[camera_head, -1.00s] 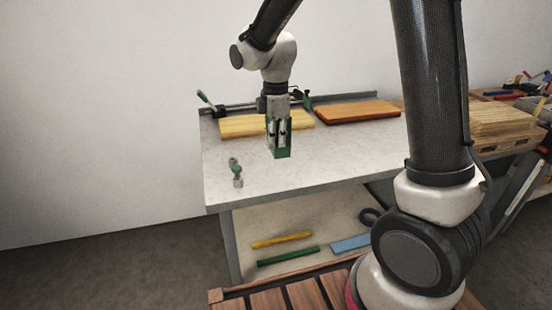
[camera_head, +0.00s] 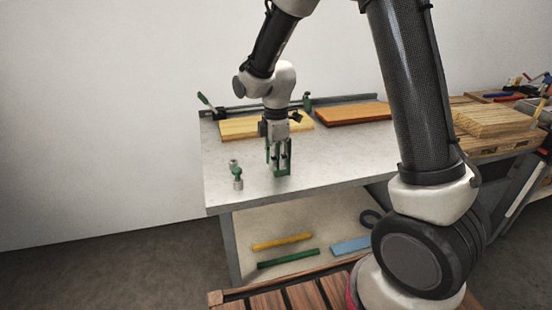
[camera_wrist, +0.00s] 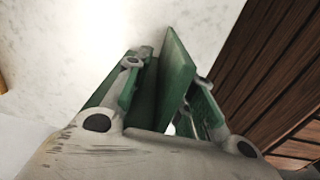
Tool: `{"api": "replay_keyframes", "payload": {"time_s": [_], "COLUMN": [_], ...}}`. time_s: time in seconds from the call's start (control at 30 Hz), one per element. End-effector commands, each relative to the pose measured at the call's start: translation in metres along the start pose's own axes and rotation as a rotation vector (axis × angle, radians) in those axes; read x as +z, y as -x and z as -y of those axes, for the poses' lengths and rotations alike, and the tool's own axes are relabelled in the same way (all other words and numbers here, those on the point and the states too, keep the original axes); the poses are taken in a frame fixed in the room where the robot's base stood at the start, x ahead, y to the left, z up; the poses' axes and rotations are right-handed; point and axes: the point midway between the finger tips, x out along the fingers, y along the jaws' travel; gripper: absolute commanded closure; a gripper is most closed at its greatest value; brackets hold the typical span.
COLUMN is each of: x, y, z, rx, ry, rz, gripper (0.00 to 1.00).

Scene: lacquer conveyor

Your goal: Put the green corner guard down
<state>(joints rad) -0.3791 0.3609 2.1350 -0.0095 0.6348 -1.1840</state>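The green corner guard (camera_head: 282,173) is low over the grey table top, its lower end close to the surface. I cannot tell whether it touches. My gripper (camera_head: 279,157) points down, with its fingers around the guard, and looks shut on it. In the wrist view the guard (camera_wrist: 176,72) shows as upright green plates between the fingers of my gripper (camera_wrist: 168,95). The fingers hide part of it.
A small green-and-grey fitting (camera_head: 237,175) stands on the table (camera_head: 330,165) to the left of my gripper. A yellow board (camera_head: 237,128) and an orange-brown board (camera_head: 350,112) lie behind. The table's front edge is near; its front right is clear.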

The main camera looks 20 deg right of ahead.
Motion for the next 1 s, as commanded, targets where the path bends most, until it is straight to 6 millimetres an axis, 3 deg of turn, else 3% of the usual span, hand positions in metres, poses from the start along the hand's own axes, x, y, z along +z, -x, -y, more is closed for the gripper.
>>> {"api": "replay_keyframes", "payload": {"time_s": [0.37,0.8,1.0], "x": [0.0,0.0,0.0], "y": [0.008,0.099,0.12], "z": [-0.001,-0.001,0.0], "rx": [0.002,0.004,0.001], "ry": [0.0,0.0,0.0], "rz": [-0.001,-0.002,-0.001], "gripper": [0.73,0.73,0.73]}}
